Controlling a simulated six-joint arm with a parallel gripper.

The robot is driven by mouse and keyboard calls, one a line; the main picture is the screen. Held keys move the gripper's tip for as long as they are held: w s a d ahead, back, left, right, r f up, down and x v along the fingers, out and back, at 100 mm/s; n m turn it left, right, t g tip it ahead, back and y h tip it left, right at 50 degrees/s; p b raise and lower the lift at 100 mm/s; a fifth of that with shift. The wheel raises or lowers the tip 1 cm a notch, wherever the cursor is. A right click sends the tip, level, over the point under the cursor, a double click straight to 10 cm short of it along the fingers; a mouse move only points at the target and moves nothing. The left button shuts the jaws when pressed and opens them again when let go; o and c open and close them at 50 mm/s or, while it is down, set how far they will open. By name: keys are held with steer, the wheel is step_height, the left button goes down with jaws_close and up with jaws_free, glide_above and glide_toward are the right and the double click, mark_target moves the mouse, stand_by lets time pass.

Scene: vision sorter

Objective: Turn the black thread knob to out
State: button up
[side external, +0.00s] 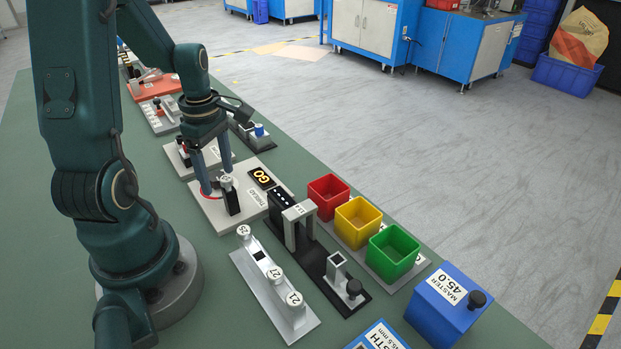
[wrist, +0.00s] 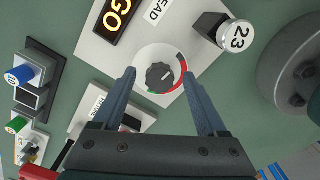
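The black thread knob (wrist: 160,76) is a small ribbed dial inside a white disc with a red and green arc, on the pale THREAD plate (wrist: 95,45). A light pointer mark on the knob faces toward the upper right in the wrist view. My gripper (wrist: 160,69) is open, with one finger on each side of the knob and clear gaps between. In the side view my gripper (side external: 214,182) hangs over the plate, and the fingers hide the knob; only part of the red arc shows. A display (wrist: 122,18) on the plate reads GO.
A part marked 23 (wrist: 237,36) sits on a black post beside the knob, close to one finger. A rack (side external: 272,285) holds several numbered parts. Red (side external: 328,195), yellow (side external: 358,222) and green (side external: 392,251) bins and a blue MASTER block (side external: 445,300) stand to the right.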

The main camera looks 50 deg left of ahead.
mark_target(218, 176)
steer(key=shift+r, duration=0.1)
steer(key=shift+r, duration=2.5)
steer(key=w+d+r+m+t+y, duration=0.1)
steer(key=w+d+r+m+t, duration=0.2)
steer(key=d+r+m, duration=0.6)
steer(key=s+d+f+m+t+h, duration=0.1)
steer(key=s+d+m, duration=0.3)
steer(key=d+m, duration=0.5)
steer(key=m+t, duration=0.1)
steer(key=m, duration=0.5)
steer(key=shift+s+d+t, duration=0.15)
steer(key=shift+s+t, duration=0.05)
steer(key=shift+t, duration=0.1)
